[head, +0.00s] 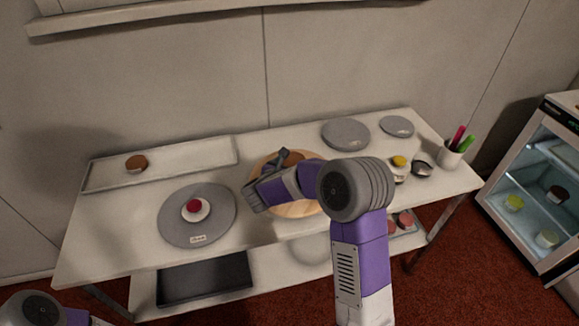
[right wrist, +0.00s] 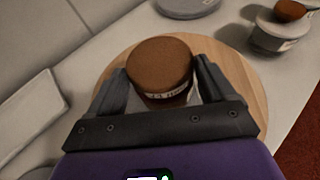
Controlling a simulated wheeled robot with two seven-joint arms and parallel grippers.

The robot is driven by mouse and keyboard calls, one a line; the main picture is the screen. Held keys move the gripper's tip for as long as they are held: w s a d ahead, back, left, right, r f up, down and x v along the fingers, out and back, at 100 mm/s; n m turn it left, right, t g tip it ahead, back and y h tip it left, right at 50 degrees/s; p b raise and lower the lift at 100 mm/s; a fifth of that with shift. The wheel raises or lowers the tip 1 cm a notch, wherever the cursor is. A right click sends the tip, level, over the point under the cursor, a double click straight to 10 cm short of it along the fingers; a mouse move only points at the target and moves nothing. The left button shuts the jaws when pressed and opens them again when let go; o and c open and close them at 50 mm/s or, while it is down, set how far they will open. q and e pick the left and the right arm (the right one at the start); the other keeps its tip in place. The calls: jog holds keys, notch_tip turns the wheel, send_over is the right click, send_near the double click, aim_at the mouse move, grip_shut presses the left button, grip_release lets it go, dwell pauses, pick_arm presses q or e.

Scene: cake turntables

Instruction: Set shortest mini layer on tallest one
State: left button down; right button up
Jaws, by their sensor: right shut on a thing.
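My right gripper (head: 284,160) is shut on a brown round mini layer (right wrist: 160,62) with a pale printed label, over the round wooden turntable (head: 300,208). The right wrist view shows one finger on each side of the layer and the wooden disc (right wrist: 245,85) behind and below. Something whitish shows under the layer; I cannot tell what it is or whether they touch. In the head view my arm hides much of the turntable. Another small brown layer (head: 136,163) sits on the pale rectangular tray (head: 200,152) at left. My left gripper is out of view.
A grey round turntable (head: 172,232) at front left holds a white piece with a red top (head: 195,207). Two grey discs (head: 346,134) (head: 397,126) lie at the back right. Small bowls (head: 422,168) and a pen cup (head: 449,155) stand at right. Table between tray and grey turntable is clear.

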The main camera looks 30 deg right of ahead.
jog(key=shift+f, duration=0.2)
jog(key=o, duration=0.9)
jog(key=shift+r, duration=0.1)
jog(key=shift+c, duration=0.2)
jog(key=shift+r+p, duration=0.3)
jog(key=shift+p, duration=0.1)
jog(key=v, duration=1.2)
jog(key=shift+p, duration=0.35)
